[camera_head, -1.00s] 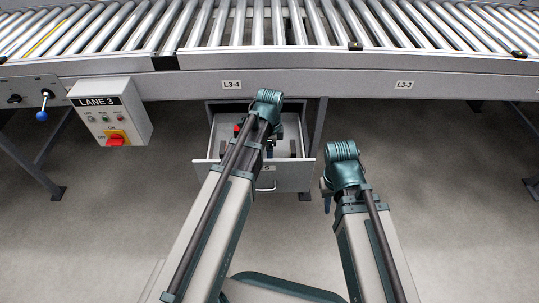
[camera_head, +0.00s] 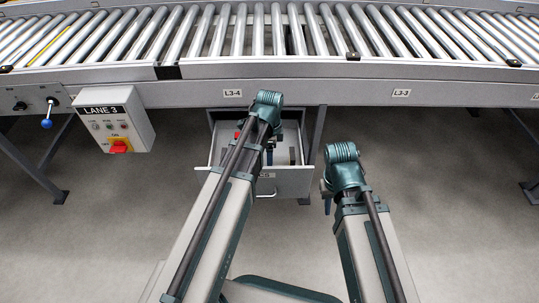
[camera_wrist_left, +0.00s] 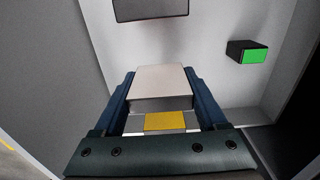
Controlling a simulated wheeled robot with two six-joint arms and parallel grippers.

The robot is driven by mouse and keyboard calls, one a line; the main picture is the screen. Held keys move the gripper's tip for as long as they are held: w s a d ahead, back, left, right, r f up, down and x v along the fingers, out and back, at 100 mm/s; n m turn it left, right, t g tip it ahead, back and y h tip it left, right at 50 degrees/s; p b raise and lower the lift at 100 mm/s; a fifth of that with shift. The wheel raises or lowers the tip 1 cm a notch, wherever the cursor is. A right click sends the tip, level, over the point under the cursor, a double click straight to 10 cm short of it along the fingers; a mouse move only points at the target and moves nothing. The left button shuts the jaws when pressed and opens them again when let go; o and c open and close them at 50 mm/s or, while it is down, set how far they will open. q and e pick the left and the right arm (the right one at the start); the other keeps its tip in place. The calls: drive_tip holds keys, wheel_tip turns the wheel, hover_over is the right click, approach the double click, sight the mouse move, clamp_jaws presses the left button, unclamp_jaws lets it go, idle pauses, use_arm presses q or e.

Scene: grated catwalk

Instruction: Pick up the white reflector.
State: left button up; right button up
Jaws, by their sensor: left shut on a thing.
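The white reflector (camera_wrist_left: 160,82) is a pale, flat-topped block with a yellow patch (camera_wrist_left: 168,121) below it in the left wrist view. The two blue fingers of my left gripper (camera_wrist_left: 160,95) are shut on its sides. In the head view my left arm reaches over the open drawer (camera_head: 285,183), and the arm hides the reflector and most of that gripper. My right gripper (camera_head: 327,199) hangs to the right of the drawer, over the floor. It holds nothing that I can see, and its finger gap is not clear.
The left wrist view shows a dark block with a green face (camera_wrist_left: 254,56) and a dark item (camera_wrist_left: 150,9). A red item (camera_head: 238,135) shows in the drawer. The roller conveyor (camera_head: 330,93) runs above. A LANE 3 control box (camera_head: 115,122) stands left. Floor at right is clear.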

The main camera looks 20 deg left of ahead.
use_arm(q)
wheel_tip(320, 180, up, 7)
drive_tip(key=p, duration=0.6)
drive_tip(key=shift+r, duration=0.15)
